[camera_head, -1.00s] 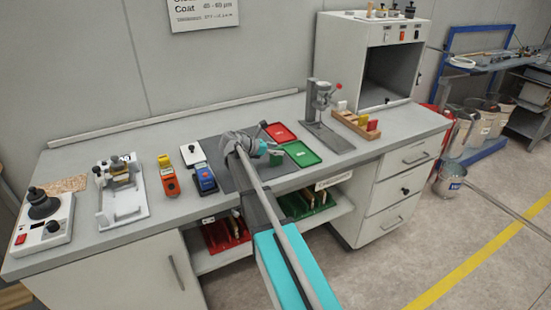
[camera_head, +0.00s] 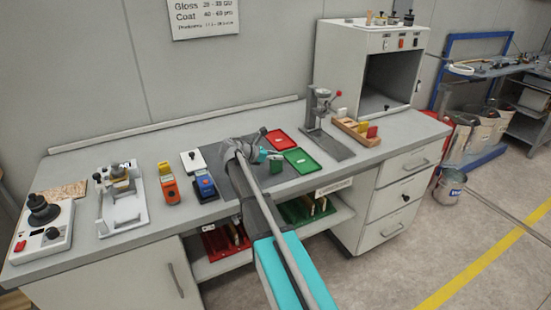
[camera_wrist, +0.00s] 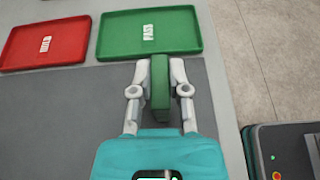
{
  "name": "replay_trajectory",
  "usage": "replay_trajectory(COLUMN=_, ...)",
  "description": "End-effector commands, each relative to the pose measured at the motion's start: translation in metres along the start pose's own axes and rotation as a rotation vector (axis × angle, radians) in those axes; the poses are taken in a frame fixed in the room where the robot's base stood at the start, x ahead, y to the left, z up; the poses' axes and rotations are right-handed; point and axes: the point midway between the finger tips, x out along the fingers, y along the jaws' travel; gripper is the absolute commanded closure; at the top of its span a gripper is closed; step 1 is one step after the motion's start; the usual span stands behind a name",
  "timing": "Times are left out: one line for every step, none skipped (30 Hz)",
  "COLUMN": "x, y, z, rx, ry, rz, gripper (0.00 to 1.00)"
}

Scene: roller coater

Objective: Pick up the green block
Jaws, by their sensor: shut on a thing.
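The green block (camera_wrist: 160,88) stands between the two fingers of my gripper (camera_wrist: 159,80) in the wrist view. The fingers are shut on it, one on each side. In the head view, my gripper (camera_head: 270,159) is over the grey mat, and the green block (camera_head: 277,165) shows at its end, partly hidden by the gripper. In the wrist view the block appears just in front of the near edge of the green PASS tray (camera_wrist: 150,46). I cannot tell its height above the mat.
A red tray (camera_wrist: 48,45) lies left of the green tray. The grey mat (camera_wrist: 55,120) is bare in front of them. In the head view, a stand with a red knob (camera_head: 322,112) and a wooden rack (camera_head: 350,130) stand to the right, and handheld meters (camera_head: 169,183) to the left.

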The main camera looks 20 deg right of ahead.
Motion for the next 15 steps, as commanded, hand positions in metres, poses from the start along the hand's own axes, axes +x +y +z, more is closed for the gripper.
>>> replay_trajectory(x=-0.001, y=0.0, z=0.003, rx=0.0, ry=0.0, rz=0.0, gripper=1.0)
replay_trajectory(x=-0.002, y=0.0, z=0.004, rx=0.0, ry=0.0, rz=0.0, gripper=1.0)
replay_trajectory(x=-0.002, y=0.0, z=0.006, rx=0.0, ry=0.0, rz=0.0, gripper=1.0)
replay_trajectory(x=-0.003, y=0.0, z=0.007, rx=0.0, ry=0.0, rz=0.0, gripper=1.0)
replay_trajectory(x=-0.004, y=0.0, z=0.009, rx=0.0, ry=0.0, rz=0.0, gripper=1.0)
replay_trajectory(x=-0.005, y=0.0, z=0.012, rx=0.0, ry=0.0, rz=0.0, gripper=1.0)
replay_trajectory(x=-0.005, y=0.0, z=0.014, rx=0.0, ry=0.0, rz=0.0, gripper=1.0)
replay_trajectory(x=-0.006, y=0.0, z=0.016, rx=0.0, ry=0.0, rz=0.0, gripper=1.0)
replay_trajectory(x=-0.008, y=0.0, z=0.019, rx=0.0, ry=0.0, rz=0.0, gripper=1.0)
replay_trajectory(x=-0.009, y=0.0, z=0.022, rx=0.0, ry=0.0, rz=0.0, gripper=1.0)
replay_trajectory(x=-0.01, y=0.0, z=0.024, rx=0.0, ry=0.0, rz=0.0, gripper=1.0)
replay_trajectory(x=-0.011, y=0.0, z=0.028, rx=0.0, ry=0.0, rz=0.0, gripper=1.0)
replay_trajectory(x=-0.013, y=0.0, z=0.031, rx=0.0, ry=0.0, rz=0.0, gripper=1.0)
replay_trajectory(x=-0.014, y=-0.003, z=0.034, rx=0.0, ry=0.0, rz=0.0, gripper=1.0)
replay_trajectory(x=-0.017, y=-0.008, z=0.038, rx=0.0, ry=0.0, rz=0.0, gripper=1.0)
